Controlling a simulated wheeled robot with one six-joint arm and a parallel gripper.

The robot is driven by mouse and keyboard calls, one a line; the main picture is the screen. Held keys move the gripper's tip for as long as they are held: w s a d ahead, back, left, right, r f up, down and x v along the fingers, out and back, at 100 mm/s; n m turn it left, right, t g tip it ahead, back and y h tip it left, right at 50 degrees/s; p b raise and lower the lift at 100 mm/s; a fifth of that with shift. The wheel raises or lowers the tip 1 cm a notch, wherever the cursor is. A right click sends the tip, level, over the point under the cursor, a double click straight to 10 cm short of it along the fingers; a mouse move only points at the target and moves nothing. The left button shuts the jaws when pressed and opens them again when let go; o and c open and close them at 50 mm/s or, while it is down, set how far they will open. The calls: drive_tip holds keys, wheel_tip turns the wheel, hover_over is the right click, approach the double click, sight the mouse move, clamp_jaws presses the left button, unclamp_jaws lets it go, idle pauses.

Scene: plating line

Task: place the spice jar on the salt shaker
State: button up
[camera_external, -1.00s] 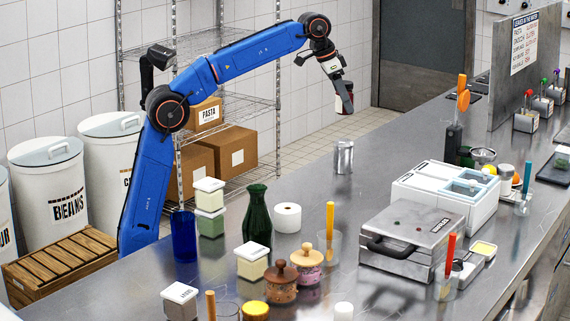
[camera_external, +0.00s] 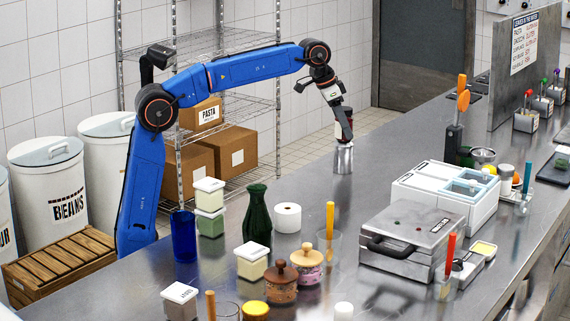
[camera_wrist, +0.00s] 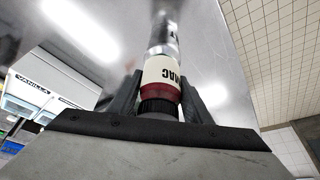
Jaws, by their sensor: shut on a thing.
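The spice jar (camera_wrist: 161,73) has a cream label ending in "MAC", a dark red part and a black ribbed end. It also shows partly behind the fingers in the external view (camera_external: 347,115). My gripper (camera_external: 345,138) is shut on the jar, with a finger on each side of it in the wrist view (camera_wrist: 158,95). The salt shaker (camera_external: 344,160), a shiny metal cylinder, stands upright on the counter directly below the fingertips. In the wrist view the shaker (camera_wrist: 163,38) lines up with the jar's far end.
The steel counter (camera_external: 385,142) is clear around the shaker. A white bin unit (camera_external: 415,190) and a metal press (camera_external: 412,235) stand to the right.

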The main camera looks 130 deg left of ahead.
drive_tip(key=shift+f, duration=0.1)
drive_tip(key=o, duration=1.2)
drive_tip(key=v, duration=1.2)
